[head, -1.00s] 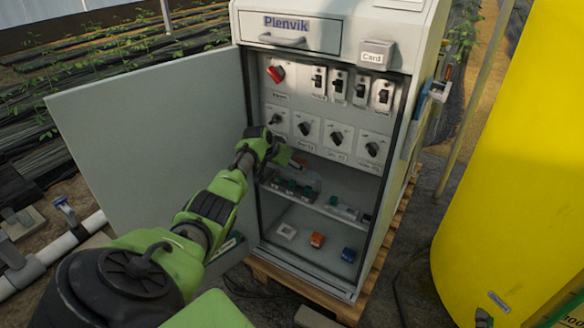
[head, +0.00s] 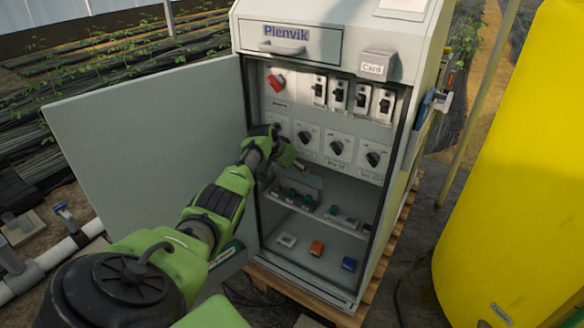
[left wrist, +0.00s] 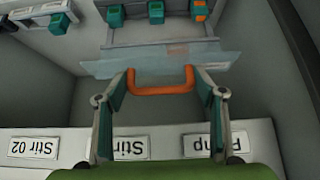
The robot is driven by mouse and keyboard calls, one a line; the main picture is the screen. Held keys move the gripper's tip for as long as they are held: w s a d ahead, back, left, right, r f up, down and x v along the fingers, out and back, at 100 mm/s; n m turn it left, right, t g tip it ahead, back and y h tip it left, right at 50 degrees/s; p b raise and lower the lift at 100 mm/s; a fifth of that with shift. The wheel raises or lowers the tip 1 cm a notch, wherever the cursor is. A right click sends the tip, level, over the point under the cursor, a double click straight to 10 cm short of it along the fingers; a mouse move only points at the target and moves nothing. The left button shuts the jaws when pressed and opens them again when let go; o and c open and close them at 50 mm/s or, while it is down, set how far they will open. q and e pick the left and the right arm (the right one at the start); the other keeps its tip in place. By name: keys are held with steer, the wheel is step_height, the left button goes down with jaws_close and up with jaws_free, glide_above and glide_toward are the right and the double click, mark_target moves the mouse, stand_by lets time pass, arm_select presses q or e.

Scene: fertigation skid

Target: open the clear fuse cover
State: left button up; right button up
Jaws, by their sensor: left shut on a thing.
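The clear fuse cover (left wrist: 115,67) is a see-through sheet with an orange handle (left wrist: 160,91) in the left wrist view, which looks upside down into the cabinet. My left gripper (left wrist: 160,80) has its fingers at both ends of the handle and is shut on it. The cover stands in front of green fuse blocks (left wrist: 156,12), one with an orange part. In the head view my left gripper (head: 298,164) reaches into the open cabinet below the rotary knobs, and the cover shows only faintly there. My right gripper is not in view.
The cabinet (head: 330,45) has its door (head: 145,140) swung open to the left. Rotary knobs (head: 337,148) and switches sit above the gripper. A lower floor holds a blue (head: 348,264) and an orange item (head: 316,248). A yellow tank (head: 515,170) stands right.

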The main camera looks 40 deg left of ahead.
arm_select(q)
steer(key=shift+w+r, duration=0.35)
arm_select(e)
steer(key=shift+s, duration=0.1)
arm_select(q)
steer(key=o, duration=1.3)
steer(key=shift+d, duration=0.1)
steer(key=shift+f, duration=0.15)
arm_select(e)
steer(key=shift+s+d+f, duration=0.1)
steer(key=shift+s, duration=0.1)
arm_select(q)
steer(key=shift+s+f, duration=0.1)
steer(key=shift+s, duration=0.1)
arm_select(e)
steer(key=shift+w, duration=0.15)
arm_select(q)
steer(key=shift+s+r, duration=0.45)
steer(key=shift+r, duration=0.1)
steer(key=v, duration=1)
steer(key=shift+s+d+r, duration=0.1)
steer(key=shift+r, duration=0.1)
